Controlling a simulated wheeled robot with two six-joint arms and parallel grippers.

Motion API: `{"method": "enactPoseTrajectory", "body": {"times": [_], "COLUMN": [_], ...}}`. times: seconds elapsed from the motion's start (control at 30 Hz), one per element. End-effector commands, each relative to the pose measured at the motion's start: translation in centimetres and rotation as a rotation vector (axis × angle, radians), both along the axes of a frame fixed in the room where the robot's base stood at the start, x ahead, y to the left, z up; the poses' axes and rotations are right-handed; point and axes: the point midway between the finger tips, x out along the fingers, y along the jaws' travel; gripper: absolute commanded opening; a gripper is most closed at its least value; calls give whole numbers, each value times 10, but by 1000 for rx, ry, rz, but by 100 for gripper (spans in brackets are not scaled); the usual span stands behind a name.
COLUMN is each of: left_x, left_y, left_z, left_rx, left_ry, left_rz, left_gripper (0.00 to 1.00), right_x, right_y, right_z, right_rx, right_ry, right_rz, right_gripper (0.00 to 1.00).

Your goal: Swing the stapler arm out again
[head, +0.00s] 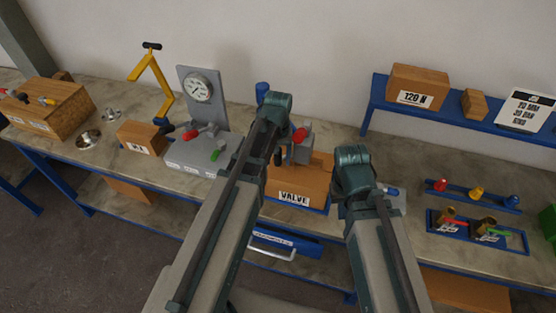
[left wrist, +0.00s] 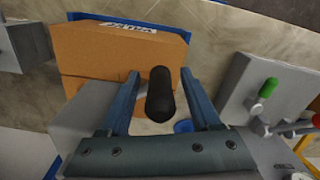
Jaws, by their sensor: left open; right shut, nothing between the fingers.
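I cannot make out a clear stapler. A yellow jointed arm (head: 150,80) with a black cross grip stands at the back left of the bench, apart from both grippers. My left gripper (head: 276,108) is over the brown VALVE box (head: 290,186); its fingers are hidden in the head view. In the left wrist view the left gripper (left wrist: 161,104) is open, with a black rounded handle (left wrist: 160,94) between its fingers. Contact cannot be told. My right gripper (head: 352,165) is shut and empty, right of the VALVE box, its fingertips mostly hidden.
A grey panel with a dial gauge (head: 199,88) stands left of the VALVE box, with red and green levers (head: 215,154) at its base. A blue shelf (head: 460,115) carries boxes at the back right. Coloured knobs (head: 476,191) and a blue tray (head: 510,240) lie right.

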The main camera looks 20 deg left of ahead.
Motion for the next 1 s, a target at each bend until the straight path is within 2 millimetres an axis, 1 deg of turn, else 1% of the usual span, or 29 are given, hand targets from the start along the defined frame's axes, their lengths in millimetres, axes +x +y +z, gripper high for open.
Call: {"method": "enactPoseTrajectory", "body": {"times": [0.07,0.2,0.27,0.3,0.37,0.4,0.43,1.0], "left_x": [0,0,0,0,0,0,0,0], "left_y": [0,0,0,0,0,0,0,0], "left_z": [0,0,0,0,0,0,0,0], "left_rx": [0,0,0,0,0,0,0,0], "left_ry": [0,0,0,0,0,0,0,0], "left_rz": [0,0,0,0,0,0,0,0], "left_gripper": [64,39,28,21,10,3,0,0], "right_x": [0,0,0,0,0,0,0,0], "right_y": [0,0,0,0,0,0,0,0], "right_z": [0,0,0,0,0,0,0,0], "right_rx": [0,0,0,0,0,0,0,0], "right_ry": [0,0,0,0,0,0,0,0], "right_rz": [0,0,0,0,0,0,0,0], "right_gripper": [0,0,0,0,0,0,0,0]}}
